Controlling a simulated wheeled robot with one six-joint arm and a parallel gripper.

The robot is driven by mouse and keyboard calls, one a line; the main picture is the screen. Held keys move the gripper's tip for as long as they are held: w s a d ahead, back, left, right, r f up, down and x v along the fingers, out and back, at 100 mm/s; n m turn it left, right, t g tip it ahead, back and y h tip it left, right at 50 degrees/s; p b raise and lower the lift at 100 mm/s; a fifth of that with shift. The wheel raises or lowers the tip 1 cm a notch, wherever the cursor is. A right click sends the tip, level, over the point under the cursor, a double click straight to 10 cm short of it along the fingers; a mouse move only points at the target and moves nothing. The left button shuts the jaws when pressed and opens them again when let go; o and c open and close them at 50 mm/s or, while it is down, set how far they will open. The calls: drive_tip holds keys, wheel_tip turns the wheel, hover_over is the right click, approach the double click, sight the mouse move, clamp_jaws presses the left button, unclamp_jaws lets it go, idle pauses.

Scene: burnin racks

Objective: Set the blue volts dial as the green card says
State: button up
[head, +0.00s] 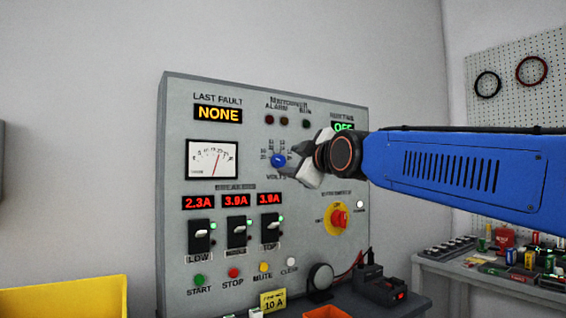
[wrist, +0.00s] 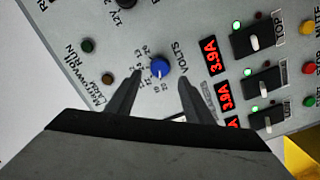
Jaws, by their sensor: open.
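The blue volts dial (head: 278,160) sits on the upper middle of the grey panel, with small numbers around it. In the wrist view the dial (wrist: 160,68) lies between and just beyond my two fingertips. My gripper (head: 293,166) is open, close in front of the panel and right of the dial in the head view; it also shows in the wrist view (wrist: 160,78). The fingers appear apart from the dial. The dial has a small pale mark, but I cannot read which number it points to. I cannot make out a green card in either view.
The panel (head: 180,110) carries breaker switches (head: 199,236), a meter (head: 212,159), a red rotary switch (head: 339,218) and push buttons. A yellow card (head: 273,300) reads 10 A. A yellow bin (head: 60,302) stands lower left. A cluttered bench (head: 450,267) is at right.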

sight(281, 161)
drive_tip(key=shift+x, duration=2.95)
drive_tip(key=shift+c, duration=0.2)
drive_tip(key=c, duration=1)
